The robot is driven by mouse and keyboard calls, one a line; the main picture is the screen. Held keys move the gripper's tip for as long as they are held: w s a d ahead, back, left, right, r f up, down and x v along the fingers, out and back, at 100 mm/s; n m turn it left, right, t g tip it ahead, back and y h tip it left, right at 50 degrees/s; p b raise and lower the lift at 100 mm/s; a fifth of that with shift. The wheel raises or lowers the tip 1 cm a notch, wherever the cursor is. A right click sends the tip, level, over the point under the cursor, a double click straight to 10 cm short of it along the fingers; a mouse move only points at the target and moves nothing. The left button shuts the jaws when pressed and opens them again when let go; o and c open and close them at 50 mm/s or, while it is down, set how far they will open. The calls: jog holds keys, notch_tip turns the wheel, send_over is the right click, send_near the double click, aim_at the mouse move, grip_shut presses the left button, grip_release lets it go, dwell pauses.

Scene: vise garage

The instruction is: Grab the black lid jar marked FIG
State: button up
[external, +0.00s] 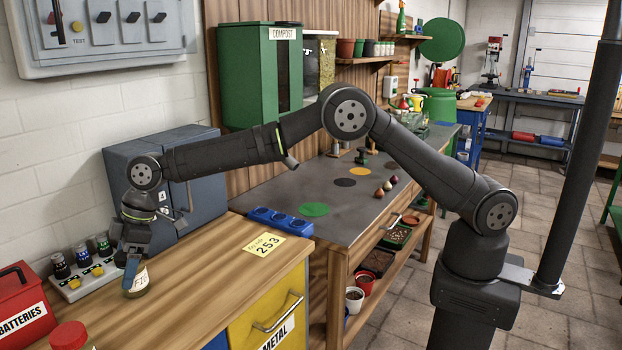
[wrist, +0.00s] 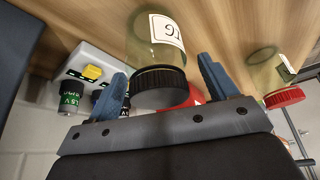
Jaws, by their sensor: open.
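The FIG jar (wrist: 155,45) is a greenish glass jar with a ribbed black lid (wrist: 158,80) and a white label, cut off at the edge of its face so only part of the word shows. It stands on the wooden bench top. My gripper (wrist: 163,75) is open, with its two blue fingers on either side of the black lid. I cannot tell whether either finger touches it. In the external view the jar (external: 140,284) is partly hidden behind my gripper (external: 131,273), which points down over it.
A red-lidded jar (wrist: 283,97) stands to one side; its lid also shows in the external view (external: 69,335). The bench top (external: 200,285) right of the jar is mostly clear.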

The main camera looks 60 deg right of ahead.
jog(key=c, duration=1.1)
